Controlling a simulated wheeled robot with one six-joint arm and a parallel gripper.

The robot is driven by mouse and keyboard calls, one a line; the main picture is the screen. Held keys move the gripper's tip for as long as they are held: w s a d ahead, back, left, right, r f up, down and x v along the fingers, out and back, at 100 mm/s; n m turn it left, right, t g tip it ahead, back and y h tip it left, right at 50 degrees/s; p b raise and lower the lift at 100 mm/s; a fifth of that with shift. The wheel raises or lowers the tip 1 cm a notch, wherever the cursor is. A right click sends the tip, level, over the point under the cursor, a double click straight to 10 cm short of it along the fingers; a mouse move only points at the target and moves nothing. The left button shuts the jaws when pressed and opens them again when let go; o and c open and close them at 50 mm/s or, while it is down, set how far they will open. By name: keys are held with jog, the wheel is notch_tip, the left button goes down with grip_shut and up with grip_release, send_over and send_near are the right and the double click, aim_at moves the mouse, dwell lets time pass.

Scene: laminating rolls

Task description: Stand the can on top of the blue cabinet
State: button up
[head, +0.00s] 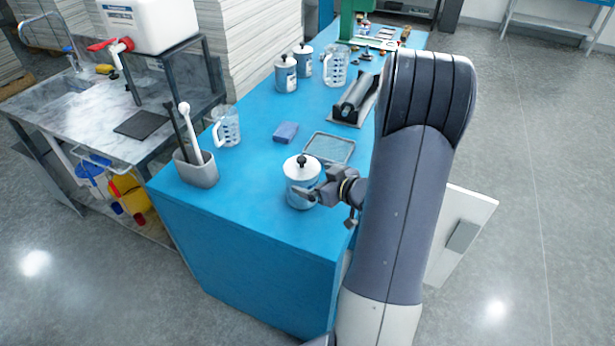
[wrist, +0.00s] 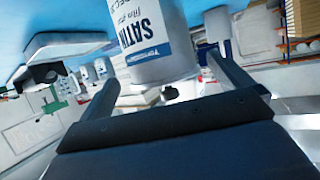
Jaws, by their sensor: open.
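The white and silver can (head: 301,180) with a black-knobbed lid stands upright on the near part of the blue cabinet's top (head: 253,205). In the wrist view the can (wrist: 152,40) shows a label reading "SATIN" and appears upside down, with the blue surface at the top of the picture. My gripper (head: 328,205) is open at the can's right side. In the wrist view my gripper's two fingers (wrist: 161,70) lie left and right of the can, with a gap visible. I cannot tell how deep the can sits between them.
A wire-mesh tray (head: 329,148), a blue block (head: 286,132), a measuring jug (head: 227,128) and a grey tool holder (head: 198,172) stand near the can. Two similar cans (head: 286,75) and a roller device (head: 355,98) are farther back. The cabinet's front corner is clear.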

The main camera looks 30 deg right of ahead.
jog(key=v, duration=0.7)
jog(key=shift+s+r, duration=0.15)
jog(key=shift+s, duration=0.1)
